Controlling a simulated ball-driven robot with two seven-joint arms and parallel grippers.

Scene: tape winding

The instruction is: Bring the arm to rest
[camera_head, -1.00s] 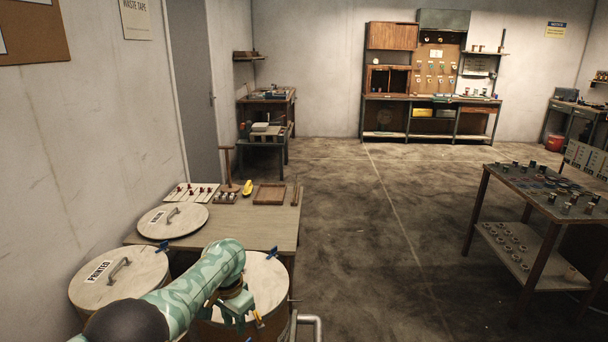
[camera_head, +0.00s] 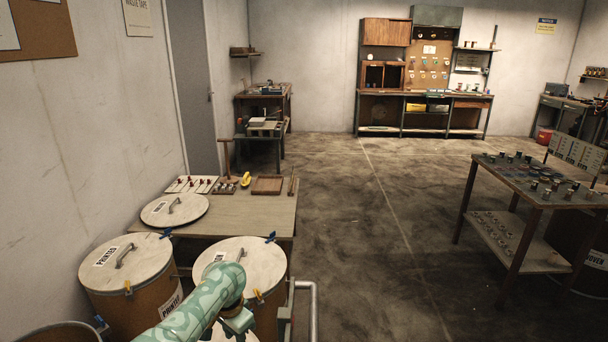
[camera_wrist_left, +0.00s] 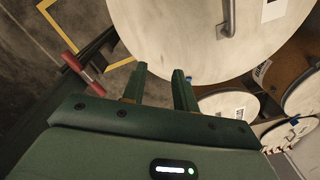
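My left arm (camera_head: 205,303) in patterned green reaches in from the bottom of the head view, over the drums. Its gripper end is low in that view and partly cut off. In the left wrist view my left gripper (camera_wrist_left: 160,74) has its two green fingers apart with nothing between them. A round pale drum lid (camera_wrist_left: 190,35) with a metal handle lies beyond the fingertips. I cannot tell the gap between fingers and lid. My right gripper is in neither view.
Lidded drums, one marked PRINTED (camera_head: 125,262), stand along the left wall by a low wooden table (camera_head: 235,217). A metal rail (camera_head: 314,310) stands right of the drums. A workbench (camera_head: 480,200) is at right. The middle floor (camera_head: 370,220) is clear.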

